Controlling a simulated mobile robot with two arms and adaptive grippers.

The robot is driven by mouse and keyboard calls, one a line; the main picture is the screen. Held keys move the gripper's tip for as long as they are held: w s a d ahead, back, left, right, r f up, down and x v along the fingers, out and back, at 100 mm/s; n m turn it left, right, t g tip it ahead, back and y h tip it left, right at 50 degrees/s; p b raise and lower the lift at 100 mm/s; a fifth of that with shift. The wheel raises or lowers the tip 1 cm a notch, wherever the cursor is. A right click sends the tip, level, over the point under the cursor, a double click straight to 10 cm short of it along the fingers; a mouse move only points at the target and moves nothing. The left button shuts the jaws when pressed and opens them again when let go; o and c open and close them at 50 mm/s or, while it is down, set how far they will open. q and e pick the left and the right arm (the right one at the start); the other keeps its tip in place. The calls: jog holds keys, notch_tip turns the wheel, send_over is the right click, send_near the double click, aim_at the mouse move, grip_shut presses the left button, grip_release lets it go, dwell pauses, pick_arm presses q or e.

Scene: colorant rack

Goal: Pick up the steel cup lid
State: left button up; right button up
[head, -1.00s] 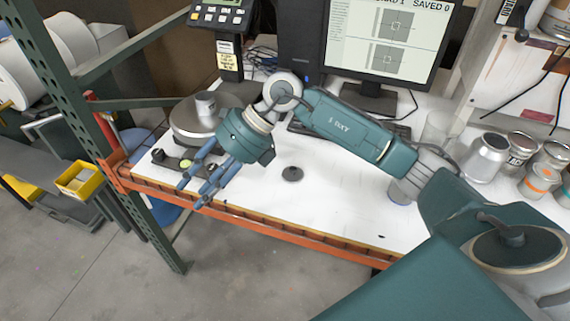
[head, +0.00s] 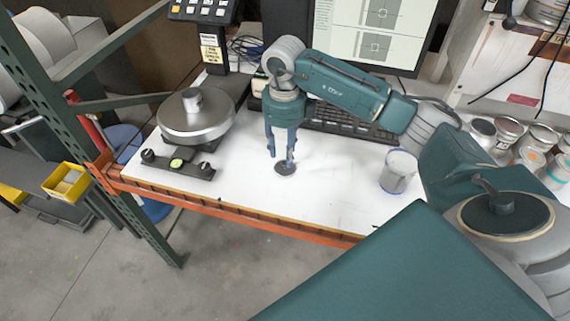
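A small dark grey round lid (head: 286,169), which I take for the steel cup lid, lies flat on the white table near its front edge. My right gripper (head: 281,156) points straight down over the lid. Its fingers are apart, with a gap showing between them. One fingertip is at the lid's middle and hides its knob; the other is at the lid's upper left. I cannot tell whether they touch it. My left gripper is not in view.
A balance with a round steel pan (head: 195,122) and a small metal cup on it stands left. A keyboard (head: 350,124) lies behind my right gripper. A clear cup (head: 398,172) stands right, with several metal cans beyond. The table front between is clear.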

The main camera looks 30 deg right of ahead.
jog(key=shift+d+f+p, duration=0.1)
jog(key=shift+f+p, duration=0.55)
jog(key=shift+f, duration=1.25)
grip_shut()
jog(key=shift+r, duration=0.15)
